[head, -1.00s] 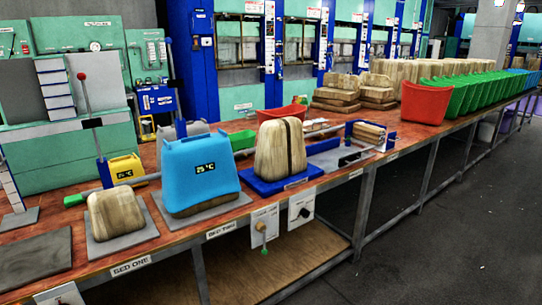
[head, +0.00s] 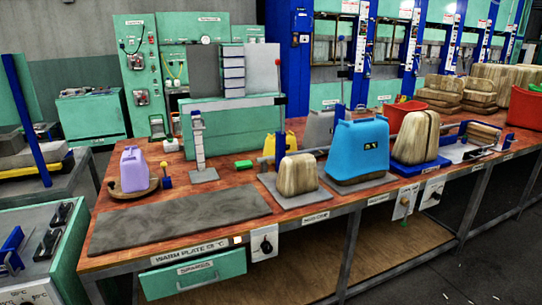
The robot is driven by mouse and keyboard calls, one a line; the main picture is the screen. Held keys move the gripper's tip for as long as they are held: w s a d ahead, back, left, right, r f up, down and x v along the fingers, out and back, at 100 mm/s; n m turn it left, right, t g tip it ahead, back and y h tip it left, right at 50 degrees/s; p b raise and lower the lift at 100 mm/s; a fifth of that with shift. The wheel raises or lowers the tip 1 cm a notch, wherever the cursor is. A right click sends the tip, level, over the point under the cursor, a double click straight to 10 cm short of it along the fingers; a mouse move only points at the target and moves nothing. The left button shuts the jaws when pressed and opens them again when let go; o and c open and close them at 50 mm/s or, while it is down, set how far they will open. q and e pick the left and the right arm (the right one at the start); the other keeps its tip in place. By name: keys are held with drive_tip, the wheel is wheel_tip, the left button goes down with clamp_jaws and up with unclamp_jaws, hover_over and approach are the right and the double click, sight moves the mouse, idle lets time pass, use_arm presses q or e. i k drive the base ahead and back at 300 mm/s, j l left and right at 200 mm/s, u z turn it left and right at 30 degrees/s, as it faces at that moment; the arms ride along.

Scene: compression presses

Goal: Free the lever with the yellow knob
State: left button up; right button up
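A small yellow knob-like tip (head: 164,165) stands above a small blue block (head: 167,183) on the left part of the bench. It is too small to tell whether it is the lever's knob or what holds it. Beside it, a purple jug-shaped piece (head: 133,168) sits on a brown rounded base (head: 133,187). An upright lever with a red knob (head: 277,62) and another with a grey-blue knob (head: 340,38) stand farther right. Neither of my grippers is in view.
The wooden bench (head: 225,185) carries a grey warm plate (head: 180,220) at its front left. A blue cover (head: 357,148), wooden blocks (head: 297,174) and a yellow container (head: 282,143) stand to the right. A green drawer (head: 195,272) hangs below. Dark floor lies in front.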

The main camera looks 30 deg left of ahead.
sight(164, 165)
drive_tip(key=k+j, duration=0.2)
drive_tip(key=j, duration=0.15)
drive_tip(key=k+j, duration=0.15)
drive_tip(key=j, duration=0.2)
drive_tip(key=k+j+u, duration=0.1)
drive_tip(key=j, duration=0.25)
drive_tip(key=k+j, duration=0.4)
drive_tip(key=j, duration=0.3)
drive_tip(key=k+j, duration=0.15)
drive_tip(key=j, duration=0.2)
drive_tip(key=k+u, duration=0.05)
